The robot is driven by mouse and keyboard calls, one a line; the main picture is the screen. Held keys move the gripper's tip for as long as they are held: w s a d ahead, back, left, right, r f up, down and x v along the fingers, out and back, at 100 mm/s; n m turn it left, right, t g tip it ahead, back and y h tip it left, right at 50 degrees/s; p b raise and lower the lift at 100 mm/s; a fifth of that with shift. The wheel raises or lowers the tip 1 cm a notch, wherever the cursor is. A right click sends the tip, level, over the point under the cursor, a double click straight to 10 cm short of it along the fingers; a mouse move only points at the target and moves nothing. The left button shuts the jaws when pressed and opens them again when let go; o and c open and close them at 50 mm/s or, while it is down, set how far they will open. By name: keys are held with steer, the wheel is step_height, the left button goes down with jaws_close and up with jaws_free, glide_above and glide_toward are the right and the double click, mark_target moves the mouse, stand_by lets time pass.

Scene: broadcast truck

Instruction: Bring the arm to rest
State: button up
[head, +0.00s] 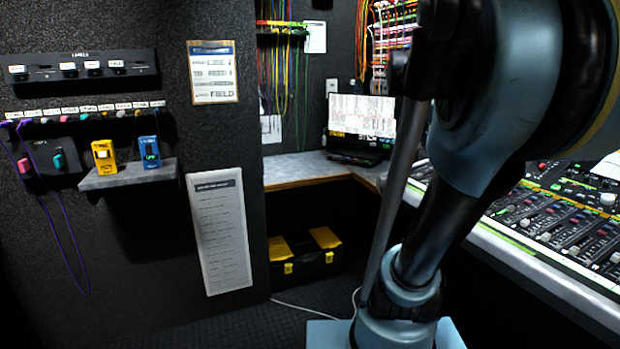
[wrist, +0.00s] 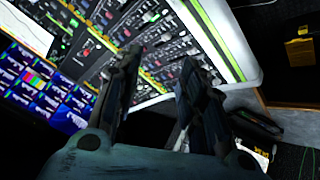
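My gripper (wrist: 160,70) shows in the wrist view with its two dark fingers apart. Nothing is between them; the mixing console (wrist: 150,40) shows through the gap behind. In the head view my blue and black arm (head: 470,140) rises from its base at the bottom and bends over at the upper right. My gripper cannot be made out in the head view.
The console (head: 560,215) runs along the right, close to my arm. A laptop (head: 362,125) stands on the corner desk (head: 300,167). A small shelf (head: 130,176) holds a yellow device (head: 104,155) and a blue one (head: 150,152). A black-yellow toolbox (head: 305,257) sits below the desk.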

steer(key=s+a+f+n+y, duration=0.2)
steer(key=s+a+f, duration=0.4)
steer(key=f, duration=0.3)
steer(key=s+a+f+n+g+y, duration=0.1)
steer(key=s+a+f+n+y, duration=0.1)
steer(key=s+a+f, duration=0.3)
steer(key=s+a+f+n+g+y, duration=0.1)
steer(key=s+a+f, duration=0.5)
steer(key=f, duration=0.8)
steer(key=shift+s+a+n+y, duration=0.35)
steer(key=shift+a+n+y, duration=0.35)
steer(key=shift+y, duration=0.4)
steer(key=shift+c, duration=0.6)
steer(key=shift+d, duration=0.1)
